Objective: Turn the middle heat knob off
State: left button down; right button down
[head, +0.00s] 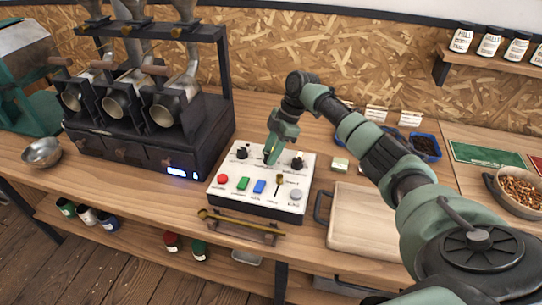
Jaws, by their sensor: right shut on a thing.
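The white control panel (232,205) stands on the wooden counter, below and right of the dark roaster. Its back row has a black left knob (242,152) and a black right knob (297,163). Between them my right gripper (271,157) reaches down, shut on the middle knob, which its fingers mostly hide. I cannot tell the knob's pointer angle. In the front row are a red button (222,178), a green switch (242,183), a blue switch (259,186), a small lever (278,182) and a grey button (295,194). My left gripper is out of view.
The dark roaster (140,150) with three drums stands left. A brass-coloured scoop (240,225) lies on a wooden rest before the panel. A wooden tray (365,222) lies right, under my right arm. Blue bins (425,146) and a bowl of beans (519,190) are farther right.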

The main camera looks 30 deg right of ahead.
jog(key=shift+w+n+g+b, duration=0.1)
jog(key=shift+n+g+b, duration=0.4)
jog(key=shift+n, duration=0.6)
jog(key=shift+r, duration=0.1)
jog(key=c, duration=1)
grip_release()
jog(key=b+v, duration=0.1)
jog(key=v, duration=0.6)
jog(key=shift+d+r, duration=0.25)
jog(key=shift+r, duration=0.05)
